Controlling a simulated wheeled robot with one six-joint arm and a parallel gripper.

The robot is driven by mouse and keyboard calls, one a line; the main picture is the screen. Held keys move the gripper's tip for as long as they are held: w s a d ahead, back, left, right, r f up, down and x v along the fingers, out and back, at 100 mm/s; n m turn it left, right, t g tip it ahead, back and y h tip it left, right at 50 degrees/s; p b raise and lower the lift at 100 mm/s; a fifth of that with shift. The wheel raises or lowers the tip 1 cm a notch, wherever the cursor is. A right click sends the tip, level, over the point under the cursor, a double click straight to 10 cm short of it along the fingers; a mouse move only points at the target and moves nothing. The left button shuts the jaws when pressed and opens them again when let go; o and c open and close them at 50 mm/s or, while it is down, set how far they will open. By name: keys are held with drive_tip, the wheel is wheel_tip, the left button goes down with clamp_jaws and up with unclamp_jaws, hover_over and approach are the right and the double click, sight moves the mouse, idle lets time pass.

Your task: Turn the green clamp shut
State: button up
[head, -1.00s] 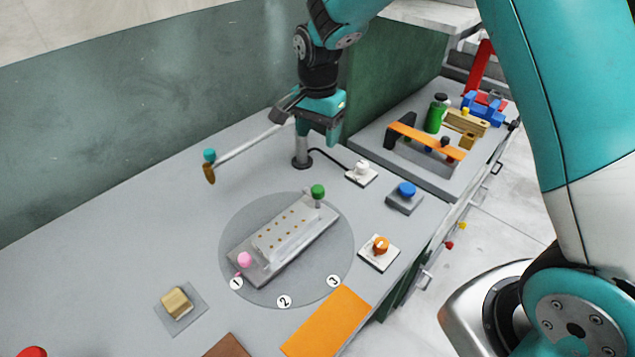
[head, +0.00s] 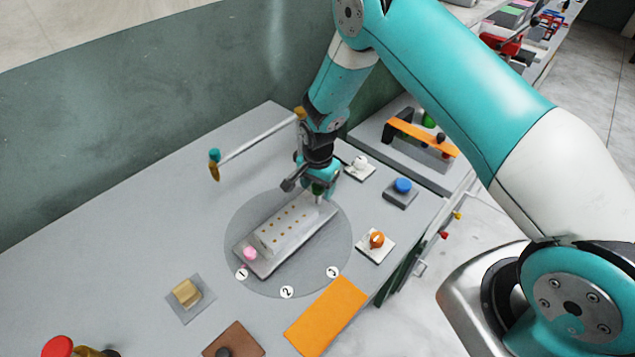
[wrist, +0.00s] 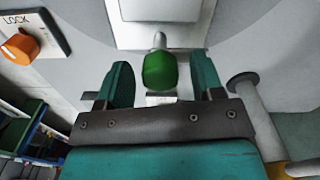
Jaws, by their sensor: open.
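The green clamp (wrist: 160,71) is a green knob on a short metal stem at the far end of the grey press plate (head: 300,238). In the wrist view it sits between the two teal fingers of my gripper (wrist: 162,84), with a gap on both sides. My gripper is open around it. In the head view my gripper (head: 318,190) comes down over the clamp and mostly hides it. The pink clamp (head: 249,254) is at the plate's near-left end. The plate lies on a round grey turntable marked 1, 2 and 3.
An orange knob (head: 377,239) labelled LOCK in the wrist view, a blue button (head: 403,186) and a white button (head: 361,162) stand to the right. A post with a long arm (head: 258,142) is close behind my gripper. A yellow block (head: 187,292) lies front left.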

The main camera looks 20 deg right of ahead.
drive_tip(key=shift+f, duration=0.1)
drive_tip(key=c, duration=0.9)
drive_tip(key=shift+f+n+b, duration=0.1)
drive_tip(key=shift+n+b, duration=0.3)
drive_tip(key=shift+b, duration=0.05)
drive_tip(key=n+b, duration=0.2)
drive_tip(key=shift+f+n+b, duration=0.1)
drive_tip(key=shift+n+b, duration=0.2)
drive_tip(key=shift+n, duration=0.1)
drive_tip(key=n+b, duration=0.3)
drive_tip(key=n, duration=0.2)
drive_tip(key=shift+n, duration=0.3)
drive_tip(key=n+b, duration=0.2)
drive_tip(key=n, duration=0.2)
drive_tip(key=n+b, duration=0.1)
drive_tip(key=n, duration=0.3)
drive_tip(key=shift+r+n+b, duration=0.2)
drive_tip(key=shift+n+b, duration=0.1)
drive_tip(key=shift+b, duration=0.1)
